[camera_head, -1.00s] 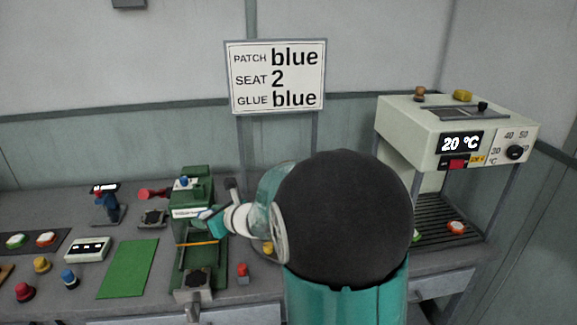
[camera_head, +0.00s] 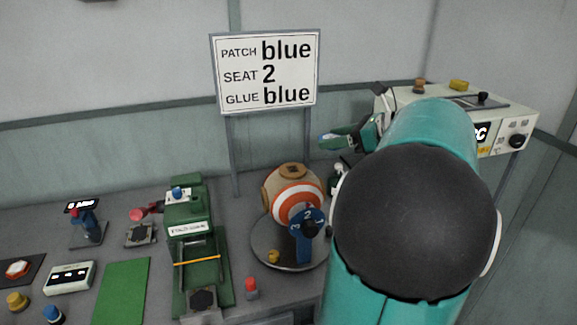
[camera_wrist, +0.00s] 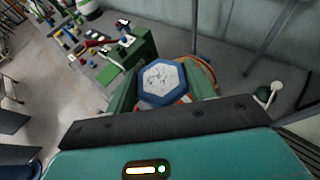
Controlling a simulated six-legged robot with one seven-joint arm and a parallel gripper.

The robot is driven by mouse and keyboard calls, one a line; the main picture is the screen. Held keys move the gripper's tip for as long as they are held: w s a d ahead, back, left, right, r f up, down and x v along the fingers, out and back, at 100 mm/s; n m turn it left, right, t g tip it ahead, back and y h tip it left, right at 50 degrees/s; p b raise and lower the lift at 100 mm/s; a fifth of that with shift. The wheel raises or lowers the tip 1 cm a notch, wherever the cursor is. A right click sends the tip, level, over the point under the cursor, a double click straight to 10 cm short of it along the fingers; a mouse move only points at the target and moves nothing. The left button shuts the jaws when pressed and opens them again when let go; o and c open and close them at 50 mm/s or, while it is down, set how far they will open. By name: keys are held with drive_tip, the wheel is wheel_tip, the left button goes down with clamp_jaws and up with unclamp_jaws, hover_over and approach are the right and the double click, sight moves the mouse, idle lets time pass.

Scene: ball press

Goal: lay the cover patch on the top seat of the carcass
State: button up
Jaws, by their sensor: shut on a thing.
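My gripper (camera_head: 332,138) is shut on the blue cover patch (camera_wrist: 183,96), a hexagon with a blue rim and a pale speckled middle. In the wrist view the patch sits between my two green fingers (camera_wrist: 160,82). The carcass (camera_head: 297,194), a tan ball with orange-and-white rings, stands on a round grey base. Its top seat (camera_head: 292,169) shows as a brown hexagonal patch with a dark centre. My gripper is above and to the right of it in the head view. In the wrist view the patch hides most of the carcass (camera_wrist: 207,75).
A blue numbered piece (camera_head: 306,237) showing 2 stands before the carcass. A sign (camera_head: 266,72) reads patch blue, seat 2, glue blue. A green press (camera_head: 190,235) is left, a white-and-green bottle-like thing (camera_wrist: 267,93) right of the carcass, an oven-like machine (camera_head: 515,125) far right.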

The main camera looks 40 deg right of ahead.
drive_tip(key=w+f, duration=0.4)
drive_tip(key=w, duration=0.6)
hover_over(295, 169)
drive_tip(key=s, duration=0.1)
wheel_tip(295, 169, down, 5)
drive_tip(key=f, duration=0.3)
drive_tip(key=shift+w+f, duration=0.4)
drive_tip(key=shift+f, duration=0.1)
drive_tip(key=shift+a, duration=0.1)
drive_tip(key=shift+f, duration=0.2)
drive_tip(key=o, duration=0.8)
drive_tip(key=shift+o, duration=0.9)
